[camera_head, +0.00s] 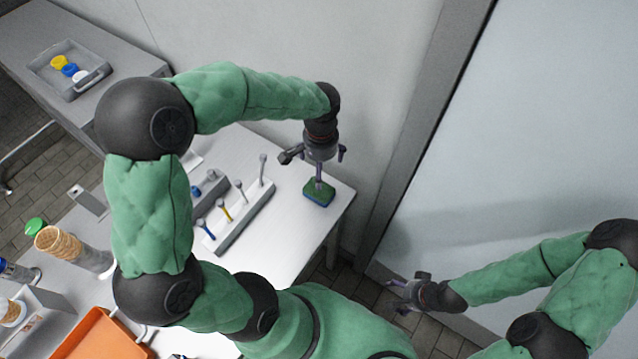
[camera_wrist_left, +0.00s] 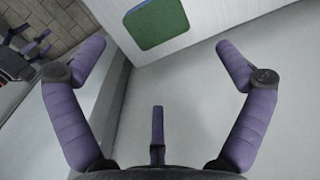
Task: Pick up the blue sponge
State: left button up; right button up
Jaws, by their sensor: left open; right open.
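The blue sponge (camera_head: 319,194) has a green top face and blue sides. It lies flat near the right corner of the white table. It also shows at the top of the left wrist view (camera_wrist_left: 157,22), partly cut off by the frame edge. My left gripper (camera_head: 319,180) hangs pointing down over the sponge; I cannot tell how far above it. In the left wrist view its purple fingers (camera_wrist_left: 160,52) are spread open, with the sponge apart from them. My right gripper (camera_head: 398,292) is open and empty, off to the right of the table.
A white rack (camera_head: 243,218) with several scoops or spoons stands left of the sponge. Waffle cones (camera_head: 58,243) and an orange tray (camera_head: 100,336) are farther left. A grey tray (camera_head: 68,88) with cups is on the back table. A wall stands close behind the sponge.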

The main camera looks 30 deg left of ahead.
pick_arm(q)
jog(key=b, duration=0.2)
send_over(319, 192)
jog(key=w, duration=0.2)
jog(key=f, duration=0.5)
jog(key=shift+s+a+f, duration=0.1)
jog(key=shift+s+a, duration=0.05)
jog(key=shift+a, duration=0.1)
jog(key=f+b, duration=0.1)
jog(key=f, duration=0.3)
jog(key=shift+s+b, duration=0.2)
jog(key=shift+b, duration=0.1)
jog(key=shift+f, duration=0.5)
jog(key=c, duration=0.9)
jog(key=shift+o, duration=0.2)
